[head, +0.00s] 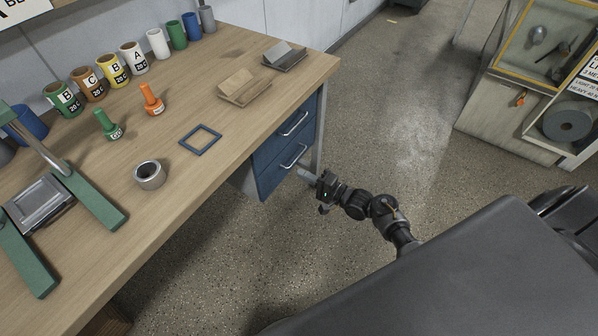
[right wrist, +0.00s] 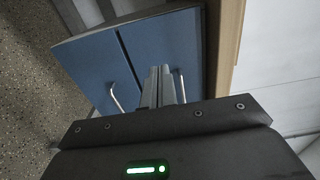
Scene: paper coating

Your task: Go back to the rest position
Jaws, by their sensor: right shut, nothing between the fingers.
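My right gripper (head: 310,178) is in the middle of the head view, off the right end of the workbench, by the blue drawers (head: 285,142). It also shows in the right wrist view (right wrist: 162,72), its two fingers together and nothing between them. It points toward the blue drawer fronts (right wrist: 100,60); I cannot tell how close the fingertips are to them. My left gripper is not in view.
The wooden workbench (head: 205,165) holds several labelled cups, a grey ring (head: 150,175), a blue frame (head: 200,138), an orange stamp (head: 152,100) and a green frame-like stand (head: 95,200). Open floor (head: 400,120) lies right of the bench. A display cabinet (head: 490,110) stands at the far right.

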